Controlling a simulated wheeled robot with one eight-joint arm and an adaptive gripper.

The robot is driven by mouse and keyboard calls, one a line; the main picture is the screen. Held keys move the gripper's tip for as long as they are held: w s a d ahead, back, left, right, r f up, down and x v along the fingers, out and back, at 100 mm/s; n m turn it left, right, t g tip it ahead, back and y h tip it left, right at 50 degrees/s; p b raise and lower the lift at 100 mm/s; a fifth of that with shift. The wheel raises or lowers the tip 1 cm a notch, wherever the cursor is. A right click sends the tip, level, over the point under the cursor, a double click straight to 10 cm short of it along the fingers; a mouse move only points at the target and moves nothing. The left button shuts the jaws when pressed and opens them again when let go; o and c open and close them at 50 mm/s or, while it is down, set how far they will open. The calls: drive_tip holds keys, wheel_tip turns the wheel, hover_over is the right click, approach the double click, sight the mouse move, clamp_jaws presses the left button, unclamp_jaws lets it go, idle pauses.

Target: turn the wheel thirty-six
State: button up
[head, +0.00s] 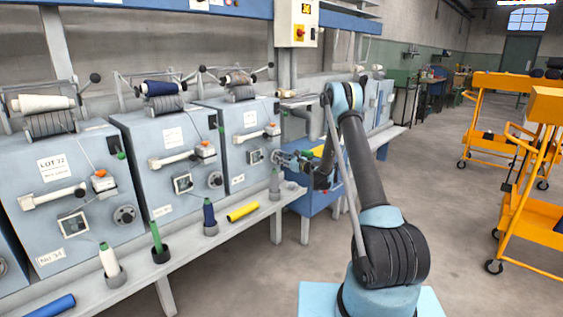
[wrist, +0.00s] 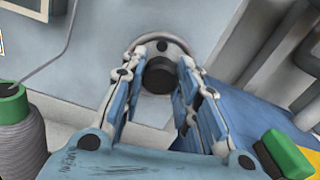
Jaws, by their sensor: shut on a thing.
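The wheel (wrist: 150,39) is a grey round handwheel with a dark hub, low on a pale blue-grey machine panel. In the head view it is on the third full machine from the left (head: 234,131); its number is too small to read. My gripper (head: 283,158) reaches it from the right. In the wrist view the two blue-and-white fingers of my gripper (wrist: 164,62) are closed on the wheel, one on each side of its dark hub. The fingertips hide part of the rim.
A shelf (head: 170,255) runs before the machines, with spools and a yellow tube (head: 243,212). In the wrist view a green-topped spool (wrist: 12,105) stands close at left. A blue surface (wrist: 265,125) lies at right. Orange trolleys (head: 535,192) stand across open floor.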

drive_tip(key=shift+n, duration=0.3)
drive_tip(key=shift+d+f+n, duration=0.1)
drive_tip(key=shift+f+n, duration=0.05)
drive_tip(key=shift+n, duration=8.5)
drive_tip(key=shift+f+n, duration=0.1)
drive_tip(key=shift+n, duration=8.55)
drive_tip(key=o, duration=1.1)
drive_tip(key=shift+w, duration=0.1)
